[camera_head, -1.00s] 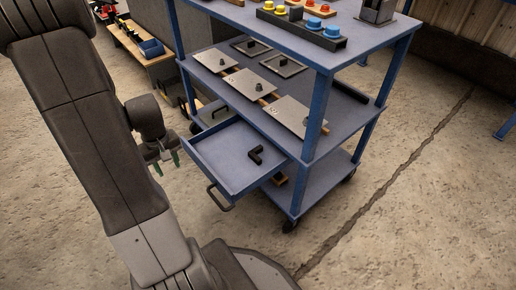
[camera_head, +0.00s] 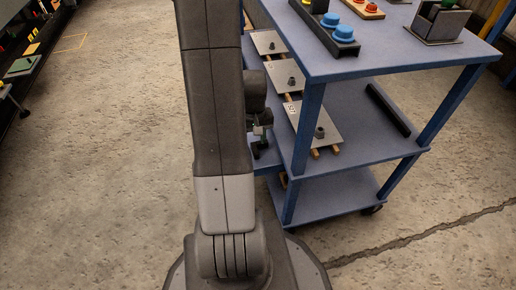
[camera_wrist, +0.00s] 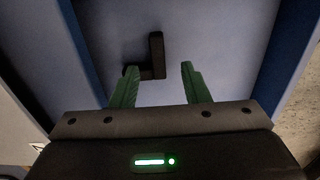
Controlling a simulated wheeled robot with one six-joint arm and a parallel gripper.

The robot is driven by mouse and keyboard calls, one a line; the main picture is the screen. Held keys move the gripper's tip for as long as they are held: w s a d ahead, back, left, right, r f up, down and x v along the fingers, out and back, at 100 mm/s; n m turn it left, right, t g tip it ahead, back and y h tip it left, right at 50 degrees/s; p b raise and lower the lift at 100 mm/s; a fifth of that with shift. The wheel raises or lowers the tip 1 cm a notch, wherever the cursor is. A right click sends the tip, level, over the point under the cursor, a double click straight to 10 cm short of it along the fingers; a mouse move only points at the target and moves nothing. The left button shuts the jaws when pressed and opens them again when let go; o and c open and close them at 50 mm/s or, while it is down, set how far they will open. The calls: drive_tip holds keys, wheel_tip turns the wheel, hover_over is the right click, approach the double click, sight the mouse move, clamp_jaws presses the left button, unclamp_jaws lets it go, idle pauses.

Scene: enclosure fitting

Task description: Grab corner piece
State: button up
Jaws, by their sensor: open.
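The corner piece (camera_wrist: 157,55) is a small dark L-shaped part lying flat in the blue drawer (camera_wrist: 215,40), as the wrist view shows. My gripper (camera_wrist: 157,85) is open, with its green fingers pointing into the drawer. The left fingertip overlaps the short leg's end in the picture; the right fingertip is to the right of the piece. I cannot tell whether either touches it. In the head view my gripper (camera_head: 258,145) is at the cart's left side, and my arm hides the corner piece and most of the drawer.
The blue cart (camera_head: 365,148) stands right of my arm. Its middle shelf holds grey plates (camera_head: 312,122) with knobs and a black bar (camera_head: 388,110). Coloured buttons (camera_head: 340,33) sit on top. The drawer walls (camera_wrist: 85,45) flank my fingers. Floor at left is open.

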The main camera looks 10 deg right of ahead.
sight(255, 148)
wheel_tip(255, 148, down, 4)
drive_tip(key=shift+d+r+b, duration=0.1)
drive_tip(key=shift+d+b, duration=0.05)
drive_tip(key=shift+b, duration=0.65)
clamp_jaws()
